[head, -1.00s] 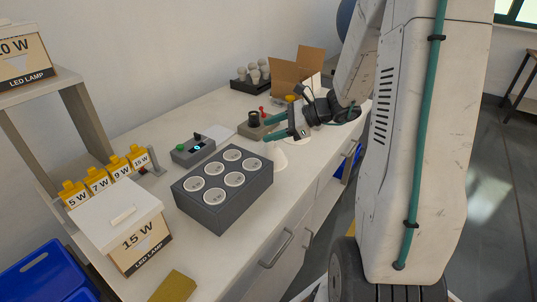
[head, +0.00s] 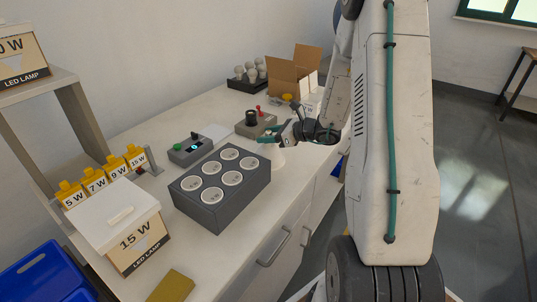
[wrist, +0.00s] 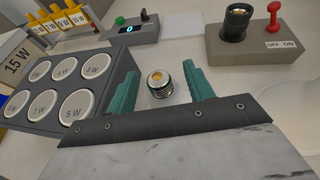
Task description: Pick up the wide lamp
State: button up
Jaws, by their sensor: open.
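A pale lamp (head: 279,157) stands cap-up on the bench, right of the grey socket block; its wide white body is partly hidden under my gripper in the head view. In the wrist view its metal screw cap with a brass-coloured centre (wrist: 159,84) shows between the two teal fingers. My gripper (wrist: 160,77) is open, with one finger on each side of the cap and visible gaps to both. In the head view my gripper (head: 268,137) is just above the lamp. Whether the fingers are low enough to flank the cap is hard to tell.
The socket block (head: 222,205) is close on the left. A test holder with a red lever (head: 256,125) stands behind. A box with a green button (head: 190,151), an open carton (head: 293,75), a tray of bulbs (head: 245,82) and a 15 W box (head: 118,230) are also on the bench.

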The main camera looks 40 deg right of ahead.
grip_shut()
jog(key=shift+r, duration=0.1)
